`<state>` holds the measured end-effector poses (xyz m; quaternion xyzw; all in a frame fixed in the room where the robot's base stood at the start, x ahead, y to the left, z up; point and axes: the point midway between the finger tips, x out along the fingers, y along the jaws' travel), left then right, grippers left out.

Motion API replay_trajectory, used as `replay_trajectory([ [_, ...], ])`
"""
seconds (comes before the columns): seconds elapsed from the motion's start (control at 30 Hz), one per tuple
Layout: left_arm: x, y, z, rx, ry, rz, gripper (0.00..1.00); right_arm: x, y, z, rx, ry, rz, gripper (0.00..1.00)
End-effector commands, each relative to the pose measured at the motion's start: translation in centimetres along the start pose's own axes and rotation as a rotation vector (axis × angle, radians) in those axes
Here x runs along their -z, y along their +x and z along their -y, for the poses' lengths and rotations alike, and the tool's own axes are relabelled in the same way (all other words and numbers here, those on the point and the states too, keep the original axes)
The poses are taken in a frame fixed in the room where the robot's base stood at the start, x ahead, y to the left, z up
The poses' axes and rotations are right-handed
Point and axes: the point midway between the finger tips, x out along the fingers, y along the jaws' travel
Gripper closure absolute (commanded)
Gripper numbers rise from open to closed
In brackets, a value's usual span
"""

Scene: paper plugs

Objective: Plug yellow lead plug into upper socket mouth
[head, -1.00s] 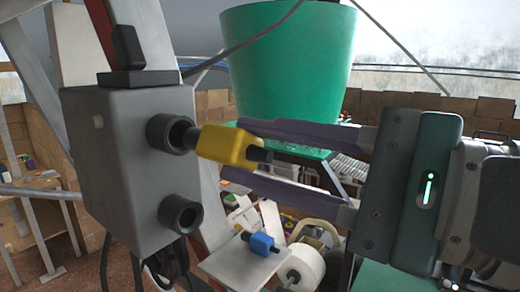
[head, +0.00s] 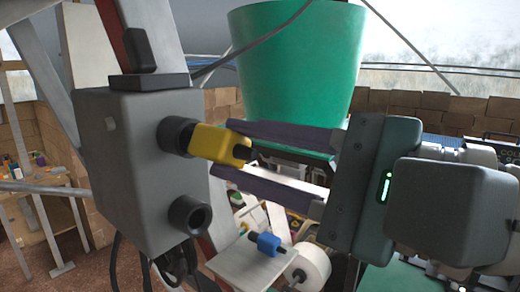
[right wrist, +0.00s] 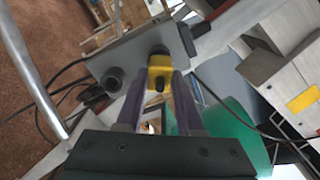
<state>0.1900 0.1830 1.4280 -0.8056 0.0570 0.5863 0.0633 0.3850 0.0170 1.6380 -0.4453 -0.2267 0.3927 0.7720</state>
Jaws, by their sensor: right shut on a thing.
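The yellow lead plug (head: 221,146) sits at the upper socket mouth (head: 175,135) of the grey box (head: 140,185), its front end in or against the mouth; how deep it is in I cannot tell. My right gripper (head: 228,153) comes from the right and is shut on the yellow plug. The right wrist view shows the plug (right wrist: 160,73) between the two fingers (right wrist: 160,88), with the upper socket hidden behind it. The lower socket mouth (head: 189,214) is empty. My left gripper is not in view.
A blue plug (head: 265,243) lies on a small grey shelf (head: 240,262) below right of the box. A white roll (head: 308,264) is beside it. A large green bin (head: 295,75) stands behind my gripper. Dark cables (head: 165,268) hang under the box.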

Motion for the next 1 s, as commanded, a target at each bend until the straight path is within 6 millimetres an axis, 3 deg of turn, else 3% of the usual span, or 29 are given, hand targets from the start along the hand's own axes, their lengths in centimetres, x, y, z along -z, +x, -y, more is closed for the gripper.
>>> replay_trajectory([
  [0.57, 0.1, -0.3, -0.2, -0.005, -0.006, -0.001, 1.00, 0.0, 1.5, 0.1, 0.001, -0.001, 0.000, 1.00],
  [0.6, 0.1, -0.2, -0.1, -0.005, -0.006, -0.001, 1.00, 0.0, 1.4, 0.0, 0.001, -0.001, 0.000, 0.60],
  [0.87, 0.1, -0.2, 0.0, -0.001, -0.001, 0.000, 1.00, 0.0, 1.4, 0.0, 0.000, -0.001, 0.000, 0.31],
  [1.0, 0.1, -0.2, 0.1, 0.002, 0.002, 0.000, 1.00, 0.0, 1.4, 0.0, 0.000, 0.000, 0.000, 0.29],
])
